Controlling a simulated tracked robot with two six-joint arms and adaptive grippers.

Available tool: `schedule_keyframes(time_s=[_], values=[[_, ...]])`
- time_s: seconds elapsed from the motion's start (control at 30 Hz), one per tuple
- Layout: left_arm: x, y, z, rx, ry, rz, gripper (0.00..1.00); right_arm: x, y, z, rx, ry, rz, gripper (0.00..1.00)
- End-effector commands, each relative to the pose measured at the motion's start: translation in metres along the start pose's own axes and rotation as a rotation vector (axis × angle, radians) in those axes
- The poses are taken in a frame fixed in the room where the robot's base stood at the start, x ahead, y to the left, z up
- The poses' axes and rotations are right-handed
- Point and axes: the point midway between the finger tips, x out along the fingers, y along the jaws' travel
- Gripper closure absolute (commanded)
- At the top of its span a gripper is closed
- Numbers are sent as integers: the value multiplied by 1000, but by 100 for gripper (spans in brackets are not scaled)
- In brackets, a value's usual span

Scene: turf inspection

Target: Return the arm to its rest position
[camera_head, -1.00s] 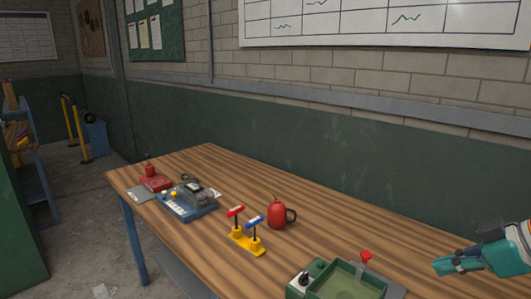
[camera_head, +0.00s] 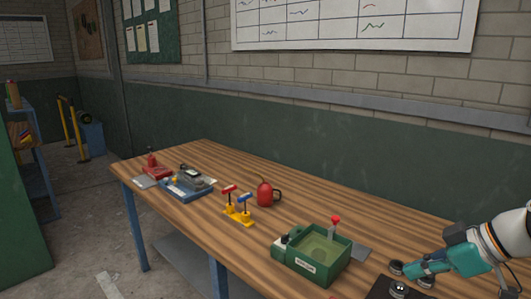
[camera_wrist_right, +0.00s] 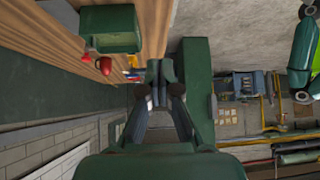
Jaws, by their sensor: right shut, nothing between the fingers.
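My right gripper (camera_head: 410,274) is at the lower right of the head view, on a white and teal arm that comes in from the right. It is shut and empty, near the table's right part and to the right of the green box (camera_head: 312,274). In the right wrist view the gripper's fingers (camera_wrist_right: 160,72) point away from the camera with nothing held between them. My left gripper is not in view.
A dark pad (camera_head: 385,289) lies near my gripper.

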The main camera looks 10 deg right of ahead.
Motion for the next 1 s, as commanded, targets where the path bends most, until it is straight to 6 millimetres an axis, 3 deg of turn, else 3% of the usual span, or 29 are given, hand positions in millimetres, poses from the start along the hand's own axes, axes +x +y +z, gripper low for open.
schedule_keyframes(time_s=[0.27, 0.47, 0.57, 0.7, 0.83, 1.0], values=[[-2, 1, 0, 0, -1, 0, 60, 77, -23, 24, 35, -76, -198, 100], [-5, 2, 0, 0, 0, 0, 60, 154, -57, 59, 80, -181, -351, 100], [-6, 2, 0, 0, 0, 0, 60, 205, -88, 90, 136, -272, -424, 100], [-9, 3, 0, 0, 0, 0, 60, 269, -143, 146, 241, -429, -479, 100], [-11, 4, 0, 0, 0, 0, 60, 311, -203, 203, 350, -582, -473, 100], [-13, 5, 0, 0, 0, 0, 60, 337, -281, 277, 533, -731, -348, 100]])
